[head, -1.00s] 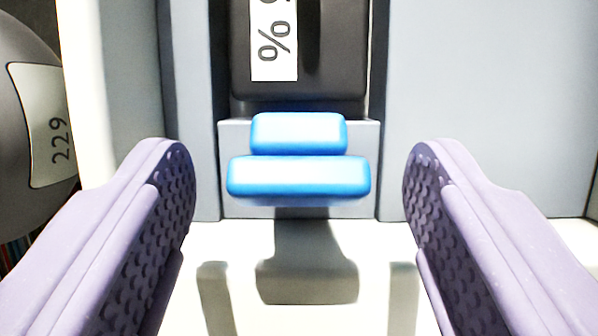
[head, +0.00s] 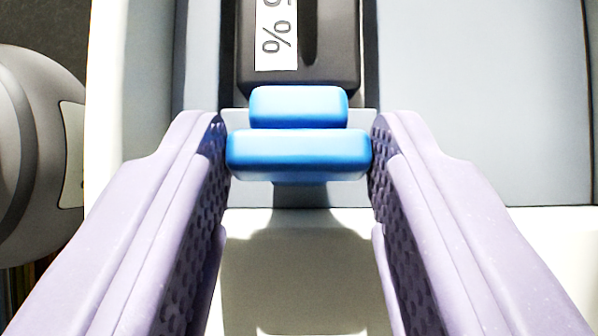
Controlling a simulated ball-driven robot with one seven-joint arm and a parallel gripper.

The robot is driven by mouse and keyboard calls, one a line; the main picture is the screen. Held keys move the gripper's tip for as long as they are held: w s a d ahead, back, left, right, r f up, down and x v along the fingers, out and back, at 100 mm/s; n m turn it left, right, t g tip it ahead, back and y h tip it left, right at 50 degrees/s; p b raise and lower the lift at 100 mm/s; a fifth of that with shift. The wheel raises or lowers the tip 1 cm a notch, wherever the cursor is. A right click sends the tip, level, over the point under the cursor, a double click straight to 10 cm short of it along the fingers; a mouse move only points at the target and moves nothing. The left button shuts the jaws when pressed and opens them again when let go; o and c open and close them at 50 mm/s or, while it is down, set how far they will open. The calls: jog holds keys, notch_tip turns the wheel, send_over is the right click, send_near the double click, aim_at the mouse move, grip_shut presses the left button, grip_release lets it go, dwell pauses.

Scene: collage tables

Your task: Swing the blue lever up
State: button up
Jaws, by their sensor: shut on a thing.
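The blue lever (head: 299,152) is in the middle of the head view. It has a wide front bar and a narrower bar behind it. It sits at the lower end of a dark panel (head: 340,40) that carries a white label with a percent sign. My gripper (head: 299,160) is shut on the lever's wide bar, one purple finger against each end. The fingers hide the bar's end faces.
Grey-blue housing (head: 480,100) flanks the dark panel on both sides. A pale surface (head: 300,270) lies below, with shadows on it. A rounded grey object (head: 45,140) with a pale label stands at the left edge.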

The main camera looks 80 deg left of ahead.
jog(key=shift+d+f+y+b, duration=0.25)
jog(key=shift+d+y+b, duration=0.25)
jog(key=shift+y+b, duration=0.15)
jog(key=shift+d+b, duration=0.15)
jog(key=shift+b, duration=0.2)
jog(key=shift+d, duration=0.3)
jog(key=o, duration=1.1)
jog(key=shift+d, duration=0.15)
jog(key=shift+c, duration=0.2)
jog(key=shift+r, duration=0.1)
